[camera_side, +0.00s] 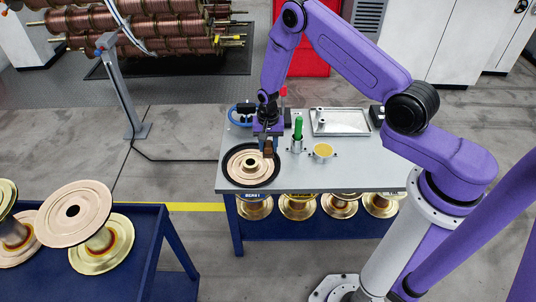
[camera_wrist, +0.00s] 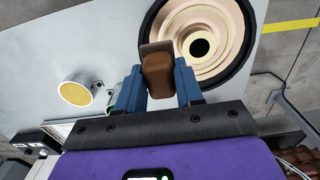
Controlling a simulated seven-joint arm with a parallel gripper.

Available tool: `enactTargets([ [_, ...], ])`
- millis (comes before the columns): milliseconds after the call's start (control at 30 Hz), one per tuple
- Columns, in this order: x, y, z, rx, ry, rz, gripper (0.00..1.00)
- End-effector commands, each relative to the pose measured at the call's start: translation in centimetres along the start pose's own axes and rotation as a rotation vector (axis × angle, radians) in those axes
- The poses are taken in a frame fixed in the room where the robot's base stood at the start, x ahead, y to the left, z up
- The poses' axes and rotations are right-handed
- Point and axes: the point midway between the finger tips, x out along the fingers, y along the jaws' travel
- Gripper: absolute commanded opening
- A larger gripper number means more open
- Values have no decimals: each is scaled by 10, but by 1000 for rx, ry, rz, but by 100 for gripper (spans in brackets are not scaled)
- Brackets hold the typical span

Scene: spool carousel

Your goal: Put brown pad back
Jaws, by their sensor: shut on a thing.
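My gripper (camera_side: 268,147) points down over the right part of a spool that sits in a black ring on the grey table. In the wrist view my gripper (camera_wrist: 159,82) has its blue fingers shut on the brown pad (camera_wrist: 160,72). The pad is a small brown block with a greyish plate along one edge. It also shows in the side view (camera_side: 268,150), below the fingers. It looks held above the spool's flange (camera_side: 252,165), but I cannot tell whether it touches. The pad's far side is hidden.
A green-topped holder (camera_side: 299,130) and a cup with a yellow top (camera_side: 323,151) stand right of the gripper. A metal tray (camera_side: 341,121) lies behind them. Several spools (camera_side: 298,207) hang under the table (camera_side: 370,160). A blue cart (camera_side: 150,225) with spools stands at left.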

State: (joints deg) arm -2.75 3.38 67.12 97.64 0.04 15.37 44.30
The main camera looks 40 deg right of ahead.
Motion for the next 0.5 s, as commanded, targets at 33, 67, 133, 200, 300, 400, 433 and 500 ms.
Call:
enactTargets([
  [33, 0, 1, 0, 4, 0, 0, 12],
  [67, 1, 4, 0, 10, -1, 1, 12],
  [133, 3, 13, 0, 37, -2, 2, 12],
  [200, 5, 28, 1, 82, -3, 3, 12],
  [300, 10, 56, 6, 168, -6, 6, 12],
  [400, 12, 82, 11, 254, -5, 5, 12],
  [433, 12, 88, 13, 275, -5, 5, 12],
  [500, 13, 102, 17, 322, -5, 4, 12],
])
